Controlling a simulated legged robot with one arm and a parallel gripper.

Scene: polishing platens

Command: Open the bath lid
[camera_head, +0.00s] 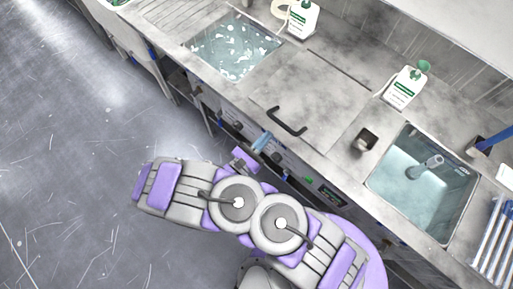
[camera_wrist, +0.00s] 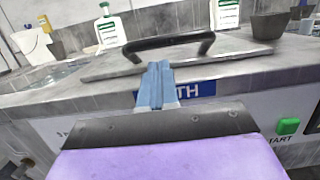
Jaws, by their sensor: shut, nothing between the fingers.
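The bath lid (camera_head: 312,92) is a flat grey plate lying closed on the counter, with a black bar handle (camera_head: 287,122) near its front edge. In the wrist view the handle (camera_wrist: 168,44) arches above the lid (camera_wrist: 225,52), just beyond my fingertips. My gripper (camera_wrist: 155,84) is shut and empty, its blue fingers together below and in front of the handle. They look apart from it, though the exact gap is hard to judge. In the head view my gripper (camera_head: 262,141) is at the counter's front edge, below the handle.
An open basin with white pieces in water (camera_head: 236,46) lies left of the lid, and a sink with a tap (camera_head: 424,190) lies right. White bottles (camera_head: 406,87) stand behind. A small dark cup (camera_head: 365,140) sits right of the lid. A green start button (camera_wrist: 288,126) is on the front panel.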

